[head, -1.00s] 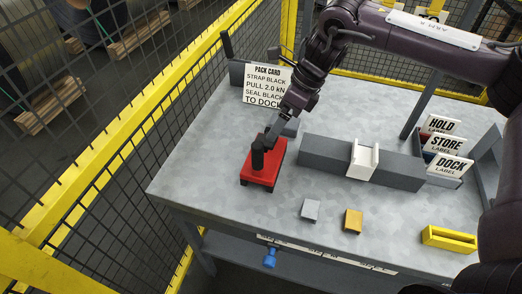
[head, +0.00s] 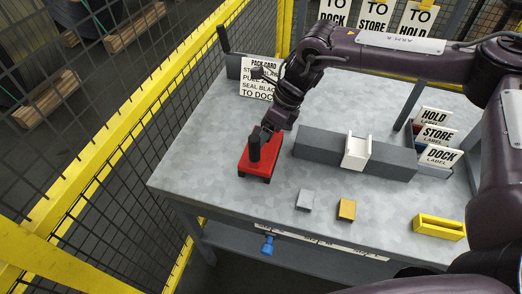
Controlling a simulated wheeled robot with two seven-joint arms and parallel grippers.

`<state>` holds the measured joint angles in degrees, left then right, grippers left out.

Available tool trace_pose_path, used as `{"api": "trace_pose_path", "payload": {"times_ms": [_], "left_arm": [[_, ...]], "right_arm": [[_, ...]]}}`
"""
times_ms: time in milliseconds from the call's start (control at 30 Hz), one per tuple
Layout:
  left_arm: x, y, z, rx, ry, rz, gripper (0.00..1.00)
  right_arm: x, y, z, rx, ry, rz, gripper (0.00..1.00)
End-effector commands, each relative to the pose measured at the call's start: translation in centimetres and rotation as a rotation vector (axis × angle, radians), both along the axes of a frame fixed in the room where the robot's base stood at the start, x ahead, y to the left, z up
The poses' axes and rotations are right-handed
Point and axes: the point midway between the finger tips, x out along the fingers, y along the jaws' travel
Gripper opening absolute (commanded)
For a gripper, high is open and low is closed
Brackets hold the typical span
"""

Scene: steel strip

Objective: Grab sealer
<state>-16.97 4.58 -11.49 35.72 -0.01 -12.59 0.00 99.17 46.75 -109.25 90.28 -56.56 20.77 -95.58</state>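The sealer (head: 259,165) appears to be the red block with an upright black handle, standing on the left part of the grey table (head: 215,140). My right gripper (head: 265,136) comes down from the upper right, close to the top of the black handle. The fingers are small and dark against the handle, so I cannot tell whether they grip it. The sealer still rests on the table. My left gripper is not in view.
A grey bar (head: 325,147) with a white clip (head: 357,151) lies right of the sealer. A grey block (head: 305,200), an orange block (head: 346,210) and a yellow holder (head: 438,227) lie nearer. Label cards (head: 437,135) stand at right, a pack card (head: 256,85) behind.

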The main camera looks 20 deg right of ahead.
Motion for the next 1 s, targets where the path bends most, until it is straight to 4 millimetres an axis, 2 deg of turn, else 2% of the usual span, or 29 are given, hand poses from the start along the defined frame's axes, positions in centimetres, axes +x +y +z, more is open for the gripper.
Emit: {"api": "trace_pose_path", "payload": {"times_ms": [33, 300, 367, 767, 867, 1000], "left_arm": [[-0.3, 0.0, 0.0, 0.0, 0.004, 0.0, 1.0], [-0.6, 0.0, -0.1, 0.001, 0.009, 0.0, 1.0], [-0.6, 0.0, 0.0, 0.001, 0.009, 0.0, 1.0], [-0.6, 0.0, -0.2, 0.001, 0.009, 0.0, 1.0], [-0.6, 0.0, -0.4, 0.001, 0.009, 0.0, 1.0], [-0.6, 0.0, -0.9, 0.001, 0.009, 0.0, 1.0]], "right_arm": [[0.0, 0.0, 0.0, 0.0, -0.001, -0.001, 0.48], [0.1, 0.0, 0.1, 0.0, -0.001, -0.001, 0.12], [0.2, 0.1, 0.4, 0.004, -0.007, 0.001, 0.06], [0.2, 0.1, 1.0, 0.005, -0.008, 0.0, 0.06], [0.3, 0.1, 1.8, 0.005, -0.009, 0.001, 0.06], [0.3, 0.2, 4.0, 0.005, -0.01, 0.001, 0.06]]}}
